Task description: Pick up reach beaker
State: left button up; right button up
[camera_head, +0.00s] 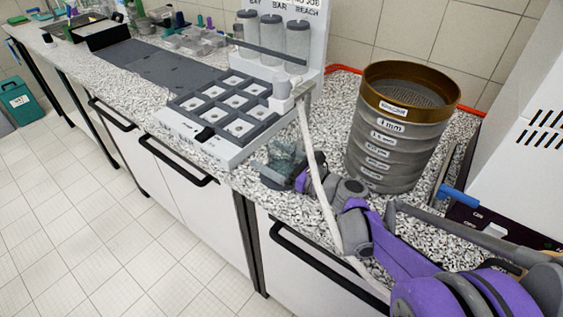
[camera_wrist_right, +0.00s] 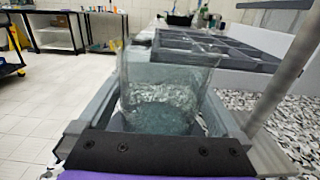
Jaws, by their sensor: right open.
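The clear glass beaker (camera_head: 287,153) stands near the front edge of the speckled counter, in front of the compartment tray. In the right wrist view the beaker (camera_wrist_right: 165,95) is upright, with bluish-grey, grainy-looking contents low down. My right gripper (camera_head: 277,168) is open at the beaker, partly covering its lower part in the head view. In the wrist view its grey fingers lie on either side of the beaker. I cannot tell whether either finger touches the glass. My left gripper is in neither view.
A tall stack of sieves (camera_head: 395,150) with a brass top stands right of the beaker. A compartment tray (camera_head: 170,122) and a rack of clear cylinders (camera_head: 272,40) stand behind. A pale rod (camera_head: 318,170) slants close beside my right gripper. A white machine (camera_head: 530,140) is at far right.

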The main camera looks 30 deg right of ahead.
jog(key=c, duration=1.5)
jog(key=shift+o, duration=0.2)
jog(key=shift+r, duration=0.15)
